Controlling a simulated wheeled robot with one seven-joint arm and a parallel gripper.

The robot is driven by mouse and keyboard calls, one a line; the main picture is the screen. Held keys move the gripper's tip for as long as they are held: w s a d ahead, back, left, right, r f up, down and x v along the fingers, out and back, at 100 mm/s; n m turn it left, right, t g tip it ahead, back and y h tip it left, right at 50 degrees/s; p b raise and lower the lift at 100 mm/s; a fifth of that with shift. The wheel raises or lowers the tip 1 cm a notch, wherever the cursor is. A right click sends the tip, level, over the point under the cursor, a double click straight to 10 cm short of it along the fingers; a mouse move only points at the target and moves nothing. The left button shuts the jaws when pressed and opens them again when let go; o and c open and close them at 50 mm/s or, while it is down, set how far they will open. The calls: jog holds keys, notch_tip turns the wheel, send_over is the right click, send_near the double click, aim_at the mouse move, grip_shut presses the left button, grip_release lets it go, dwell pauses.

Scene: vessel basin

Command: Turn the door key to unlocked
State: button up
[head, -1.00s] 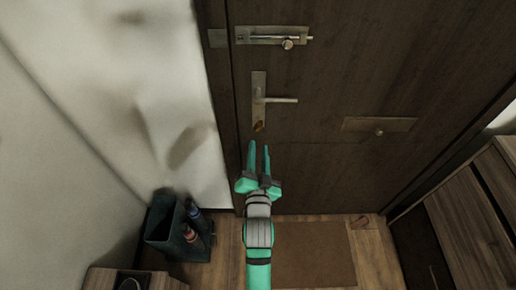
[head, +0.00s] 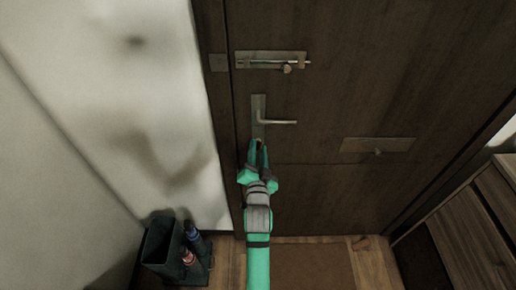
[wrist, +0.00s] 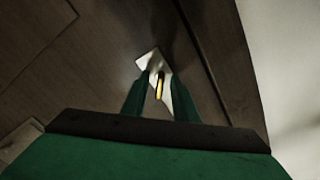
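The brass-yellow door key (wrist: 160,86) shows edge-on in the wrist view, at the lock plate (wrist: 148,60) on the dark wooden door. My gripper (head: 258,146) is at the lower end of the handle plate in the head view, and its fingers hide the key there. In the wrist view my gripper's fingers (wrist: 158,90) stand on either side of the key with small gaps visible, so they look open around it. The lever handle (head: 278,122) points right, just above my gripper.
A slide bolt (head: 270,60) sits higher on the door (head: 400,60), and a mail-slot plate (head: 375,145) lies to the right. A dark bin (head: 162,245) with umbrellas stands at lower left. A wooden cabinet (head: 470,220) is at right. A brown mat (head: 310,265) lies on the floor.

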jog(key=shift+w, duration=0.45)
grip_shut()
jog(key=shift+a, duration=0.15)
